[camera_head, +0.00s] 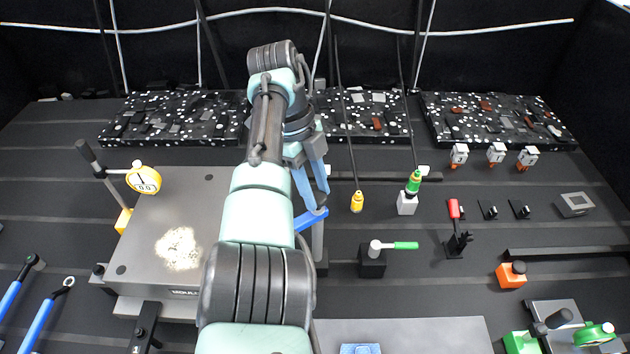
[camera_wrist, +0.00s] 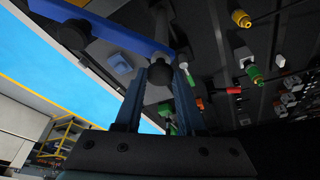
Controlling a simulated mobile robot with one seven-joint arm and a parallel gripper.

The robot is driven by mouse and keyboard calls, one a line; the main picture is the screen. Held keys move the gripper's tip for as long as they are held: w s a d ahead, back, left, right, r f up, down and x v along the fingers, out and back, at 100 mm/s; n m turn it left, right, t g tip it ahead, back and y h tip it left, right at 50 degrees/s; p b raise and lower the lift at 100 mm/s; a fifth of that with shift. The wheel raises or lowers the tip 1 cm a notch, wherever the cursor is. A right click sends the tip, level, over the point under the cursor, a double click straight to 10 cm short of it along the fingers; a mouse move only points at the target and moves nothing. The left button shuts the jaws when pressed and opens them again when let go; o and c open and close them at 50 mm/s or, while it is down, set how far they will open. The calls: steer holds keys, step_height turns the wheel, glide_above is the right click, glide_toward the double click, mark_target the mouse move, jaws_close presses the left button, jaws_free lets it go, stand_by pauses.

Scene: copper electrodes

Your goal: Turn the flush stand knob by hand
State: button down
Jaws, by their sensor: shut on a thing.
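The flush stand has a grey upright post (camera_head: 318,240) with a blue bar (camera_head: 309,220) across its top. In the wrist view the blue bar (camera_wrist: 110,28) runs across the upper left, and a dark round knob (camera_wrist: 160,74) sits below it. My gripper (camera_wrist: 164,68) points at the stand with its two blue fingers on either side of this knob, shut on it. In the head view my gripper (camera_head: 318,205) comes down onto the top of the stand. The fingers and arm hide the knob there.
A dark grey plate (camera_head: 210,210) with a yellow dial gauge (camera_head: 143,179) stands left.

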steer(key=c, duration=0.5)
jaws_free()
step_height(320, 180, up, 6)
steer(key=p, duration=0.4)
steer(key=shift+r, duration=0.1)
steer(key=shift+w+a+r, duration=0.1)
steer(key=shift+a+r, duration=0.05)
steer(key=shift+r, duration=0.2)
steer(key=p+v, duration=0.6)
steer(key=v, duration=0.5)
